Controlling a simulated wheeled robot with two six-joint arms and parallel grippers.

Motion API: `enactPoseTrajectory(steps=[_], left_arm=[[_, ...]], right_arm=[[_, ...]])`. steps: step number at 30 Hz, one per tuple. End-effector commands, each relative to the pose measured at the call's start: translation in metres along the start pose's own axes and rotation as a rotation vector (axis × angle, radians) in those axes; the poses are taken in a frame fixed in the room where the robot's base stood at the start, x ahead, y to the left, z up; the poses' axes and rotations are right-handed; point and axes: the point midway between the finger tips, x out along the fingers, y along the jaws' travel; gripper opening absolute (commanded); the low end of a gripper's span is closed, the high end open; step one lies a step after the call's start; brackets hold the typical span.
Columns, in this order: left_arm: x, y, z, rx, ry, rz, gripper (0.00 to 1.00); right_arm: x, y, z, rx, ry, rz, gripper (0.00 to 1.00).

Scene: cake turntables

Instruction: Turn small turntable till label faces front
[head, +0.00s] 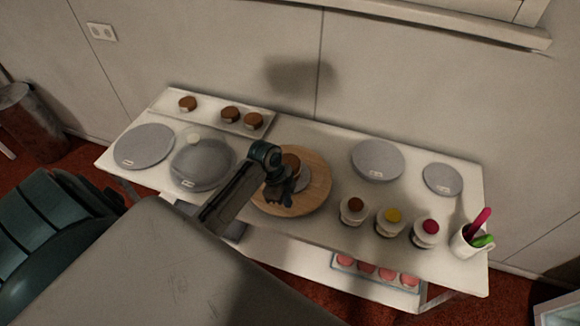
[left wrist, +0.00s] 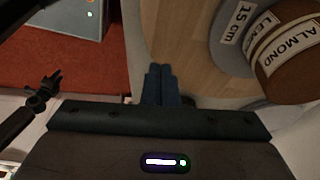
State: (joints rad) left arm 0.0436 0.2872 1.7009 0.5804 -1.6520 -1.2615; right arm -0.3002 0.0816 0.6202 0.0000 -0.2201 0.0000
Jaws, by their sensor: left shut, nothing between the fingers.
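A round wooden board (head: 312,197) stands in the middle of the table. A small grey disc bearing a brown cake (head: 290,162) sits on it. In the left wrist view the grey disc (left wrist: 228,58) has a "15 cm" label and the cake (left wrist: 300,65) has an "ALMOND" band; both labels show at the upper right. My left gripper (head: 281,192) is shut and empty over the wooden board, in front of the disc in the head view. Its fingertips (left wrist: 160,72) appear beside the disc; contact cannot be made out. A dark gripper, probably my right (left wrist: 50,86), shows at the left of the wrist view.
Labelled grey discs (head: 145,146) and (head: 377,158) lie left and right, plus a smaller disc (head: 442,179) and a dome-covered one (head: 203,160). A tray (head: 215,118) holds small cakes behind.

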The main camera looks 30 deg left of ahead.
Motion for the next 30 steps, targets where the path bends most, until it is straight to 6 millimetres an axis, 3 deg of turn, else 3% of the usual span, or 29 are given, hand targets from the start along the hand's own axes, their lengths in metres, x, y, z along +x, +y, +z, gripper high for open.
enactPoseTrajectory(steps=[7,12,21,30], left_arm=[[-0.002,0.000,0.000,0.000,0.000,0.000,0.00],[-0.021,0.000,-0.007,0.000,0.000,-0.001,0.00],[-0.050,-0.001,-0.015,0.001,0.000,-0.002,0.00],[-0.056,0.000,-0.017,0.000,0.000,0.000,0.00]], right_arm=[[-0.001,0.001,0.000,0.000,0.000,0.001,0.36],[-0.012,0.001,-0.001,0.000,0.000,0.000,0.36],[-0.008,0.000,-0.001,0.000,0.000,-0.001,0.36],[-0.008,-0.003,-0.001,0.002,0.000,-0.004,0.36]])
